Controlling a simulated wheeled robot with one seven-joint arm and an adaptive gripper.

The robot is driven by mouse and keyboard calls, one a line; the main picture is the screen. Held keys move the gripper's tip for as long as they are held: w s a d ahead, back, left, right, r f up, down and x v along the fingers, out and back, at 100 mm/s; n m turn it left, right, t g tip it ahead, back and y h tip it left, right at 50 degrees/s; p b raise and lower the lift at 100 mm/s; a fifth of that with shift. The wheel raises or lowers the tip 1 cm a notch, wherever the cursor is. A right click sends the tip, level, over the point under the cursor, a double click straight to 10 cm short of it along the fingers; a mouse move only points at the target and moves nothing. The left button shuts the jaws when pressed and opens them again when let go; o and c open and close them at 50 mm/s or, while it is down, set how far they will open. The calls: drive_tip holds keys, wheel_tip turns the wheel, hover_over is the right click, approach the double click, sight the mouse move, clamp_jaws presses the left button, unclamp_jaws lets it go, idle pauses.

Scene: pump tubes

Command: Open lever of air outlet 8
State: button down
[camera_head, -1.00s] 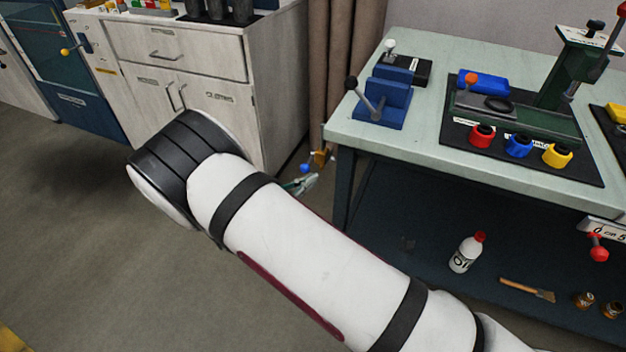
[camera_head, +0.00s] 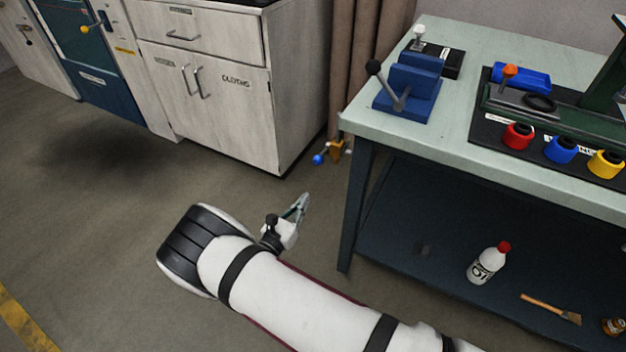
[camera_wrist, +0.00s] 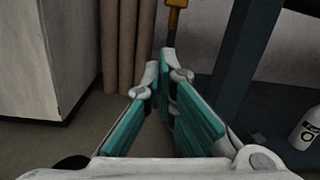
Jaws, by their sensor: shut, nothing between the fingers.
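A small brass-coloured valve (camera_head: 336,149) with a blue-knobbed lever (camera_head: 318,159) sits low between the curtain and the workbench leg. I cannot read any number on it, so I cannot tell if it is air outlet 8. In the wrist view a yellow-brown fitting (camera_wrist: 176,18) on a dark stem shows at the top, just beyond my fingertips; its lever is not visible there. My gripper (camera_head: 303,198) is low in front of the valve and apart from it, pointing up and toward it. In the wrist view my gripper (camera_wrist: 164,72) has its teal-padded fingers shut and empty.
The green-topped workbench (camera_head: 480,165) and its leg (camera_head: 352,215) stand close on the right. Its lower shelf holds a bottle (camera_head: 487,264) and a brush (camera_head: 550,308). A white cabinet (camera_head: 225,110) stands left of the curtain (camera_head: 368,60). The floor in front is clear.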

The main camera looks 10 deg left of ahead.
sight(323, 154)
drive_tip(key=f+b+x, duration=0.1)
drive_tip(key=b+x, duration=0.2)
drive_tip(key=x, duration=0.7)
drive_tip(key=shift+s+a+r, duration=0.2)
drive_tip(key=shift+s+r, duration=0.05)
drive_tip(key=shift+r, duration=0.5)
drive_tip(key=shift+s+a+r, duration=0.2)
drive_tip(key=shift+s+r, duration=0.05)
drive_tip(key=shift+r, duration=0.55)
drive_tip(key=shift+s+a+r, duration=0.2)
drive_tip(key=shift+s+r, duration=0.05)
drive_tip(key=shift+r, duration=0.5)
drive_tip(key=shift+r, duration=0.1)
drive_tip(key=shift+s+r+g+p, duration=0.1)
drive_tip(key=shift+r+g+p, duration=0.15)
drive_tip(key=shift+p, duration=0.45)
